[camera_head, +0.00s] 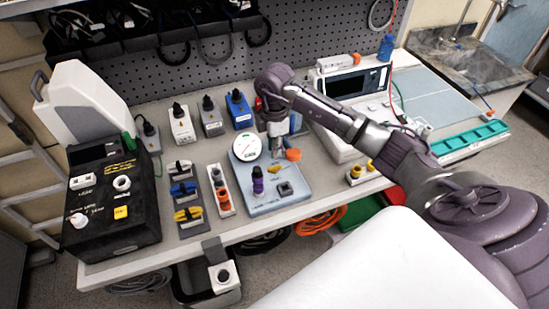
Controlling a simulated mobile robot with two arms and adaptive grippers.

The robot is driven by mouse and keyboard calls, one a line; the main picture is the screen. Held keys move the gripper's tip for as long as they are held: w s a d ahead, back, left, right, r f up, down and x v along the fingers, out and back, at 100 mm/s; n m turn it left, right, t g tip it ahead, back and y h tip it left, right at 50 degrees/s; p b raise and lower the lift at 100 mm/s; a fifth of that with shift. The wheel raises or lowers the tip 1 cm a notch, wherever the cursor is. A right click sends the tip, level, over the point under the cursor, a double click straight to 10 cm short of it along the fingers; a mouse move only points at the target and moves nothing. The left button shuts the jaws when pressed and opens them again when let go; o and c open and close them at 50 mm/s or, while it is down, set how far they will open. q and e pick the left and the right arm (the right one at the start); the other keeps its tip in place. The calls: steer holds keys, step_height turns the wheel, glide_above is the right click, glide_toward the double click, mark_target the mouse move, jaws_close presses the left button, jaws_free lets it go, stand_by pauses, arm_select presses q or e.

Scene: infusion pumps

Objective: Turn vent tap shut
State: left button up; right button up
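A pale blue-grey base plate (290,200) lies on the workbench. It carries a round white gauge (246,148), a purple-topped fitting (258,181), a small yellow lever (273,169), a dark square block (285,189) and an orange knob (293,154). I cannot tell for certain which of these is the vent tap. My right gripper (277,148) points down over the back of the plate, between the gauge and the orange knob. Its fingers are small and partly hidden, so their opening and any contact are unclear. My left gripper is out of view.
Left of the plate are several coloured clips (185,189) and a black control box (110,200). Several switch boxes (211,118) stand behind. A bench instrument with a screen (355,82) is behind my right arm. A teal tray (470,138) lies to the right.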

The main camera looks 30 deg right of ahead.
steer(key=shift+r, duration=2.2)
steer(key=shift+a+f, duration=0.1)
